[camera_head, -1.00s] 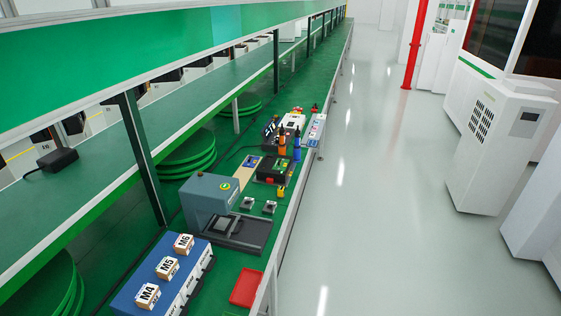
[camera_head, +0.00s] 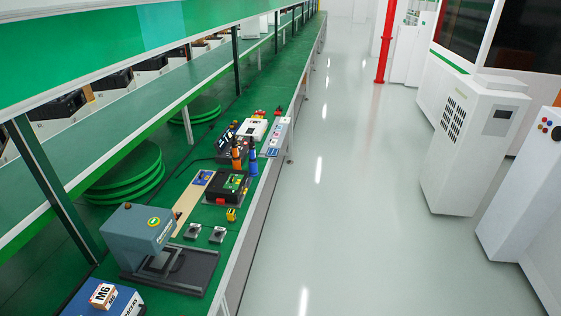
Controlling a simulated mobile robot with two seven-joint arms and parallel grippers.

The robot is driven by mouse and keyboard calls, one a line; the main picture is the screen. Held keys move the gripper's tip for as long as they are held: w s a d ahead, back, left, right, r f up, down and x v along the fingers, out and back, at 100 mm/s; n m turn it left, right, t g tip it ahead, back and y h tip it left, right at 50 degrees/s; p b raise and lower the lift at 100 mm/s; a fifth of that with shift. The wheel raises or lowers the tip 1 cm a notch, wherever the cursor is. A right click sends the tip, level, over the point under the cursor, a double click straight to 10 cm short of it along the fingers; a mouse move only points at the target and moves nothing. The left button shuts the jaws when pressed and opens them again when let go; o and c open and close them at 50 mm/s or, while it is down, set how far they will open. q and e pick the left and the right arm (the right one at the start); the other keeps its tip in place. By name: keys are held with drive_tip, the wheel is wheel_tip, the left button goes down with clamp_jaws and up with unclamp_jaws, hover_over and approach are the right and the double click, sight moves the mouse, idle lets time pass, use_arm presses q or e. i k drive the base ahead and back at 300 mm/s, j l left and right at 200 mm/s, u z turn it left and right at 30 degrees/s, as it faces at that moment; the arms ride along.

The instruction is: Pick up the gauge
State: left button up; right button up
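I cannot tell for sure which thing is the gauge. On the green bench (camera_head: 172,254), several small items stand in the head view. Two small grey metal blocks (camera_head: 218,234) lie near the bench's front edge. A small yellow and black piece (camera_head: 231,214) sits beyond them. Behind it is a black device with a green board on top (camera_head: 228,186). An orange-topped tool (camera_head: 236,160) and a blue-topped tool (camera_head: 252,160) stand upright near it. Neither of my grippers shows in this view.
A grey-blue press-like machine (camera_head: 140,235) stands near left, beside a blue case (camera_head: 124,301) carrying an M6 box (camera_head: 102,296). A white device (camera_head: 253,130) sits farther along. Shelf posts rise behind the bench. The pale floor (camera_head: 345,220) on the right is clear up to white cabinets (camera_head: 468,145).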

sight(231, 217)
drive_tip(key=i+l, duration=0.15)
drive_tip(key=i, duration=0.55)
drive_tip(key=i+l, duration=0.15)
drive_tip(key=i, duration=0.55)
drive_tip(key=i+l, duration=0.15)
drive_tip(key=i, duration=0.6)
drive_tip(key=i+u, duration=0.25)
drive_tip(key=u, duration=0.25)
drive_tip(key=i+l+u, duration=0.2)
drive_tip(key=u, duration=0.3)
drive_tip(key=i+l+u, duration=0.25)
drive_tip(key=u, duration=0.25)
drive_tip(key=i+l+u, duration=0.2)
drive_tip(key=l+u, duration=0.15)
drive_tip(key=u, duration=0.15)
drive_tip(key=i+l+u, duration=0.1)
drive_tip(key=l+u, duration=0.25)
drive_tip(key=u, duration=0.15)
drive_tip(key=i+l+u, duration=0.1)
drive_tip(key=u, duration=0.3)
drive_tip(key=i+l+u, duration=0.1)
drive_tip(key=l+u, duration=0.15)
drive_tip(key=u, duration=0.15)
drive_tip(key=l+u, duration=0.15)
drive_tip(key=u, duration=0.25)
drive_tip(key=l+u, duration=0.25)
drive_tip(key=u, duration=0.15)
drive_tip(key=l+u, duration=0.25)
drive_tip(key=u, duration=0.15)
drive_tip(key=i, duration=0.05)
